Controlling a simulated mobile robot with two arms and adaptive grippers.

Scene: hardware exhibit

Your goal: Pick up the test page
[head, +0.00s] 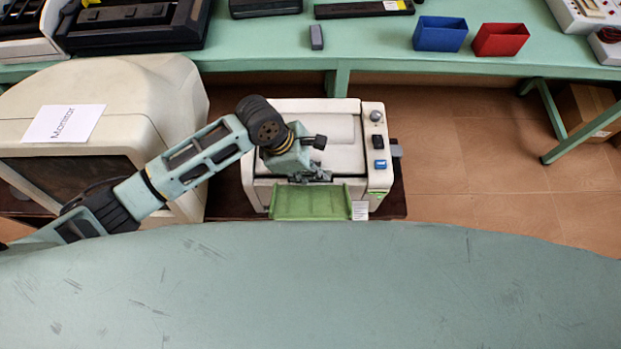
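A cream printer-like machine (262,196) stands on the floor side beyond the near green surface, with a green tray (312,203) at its front. My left gripper (309,176) points down at the machine's front, just above the tray. Its fingers are small and dark against the machine, so whether they are open, shut or holding something cannot be told. No sheet is clearly recognisable as the test page. A small white printed slip (360,210) shows at the tray's right side; what it is cannot be told. My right gripper is not in view.
A cream monitor (150,88) with a paper sign (64,123) stands left of the machine, close to my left arm. A green table (375,50) behind holds a blue bin (440,34) and a red bin (499,39). Floor at right is mostly clear.

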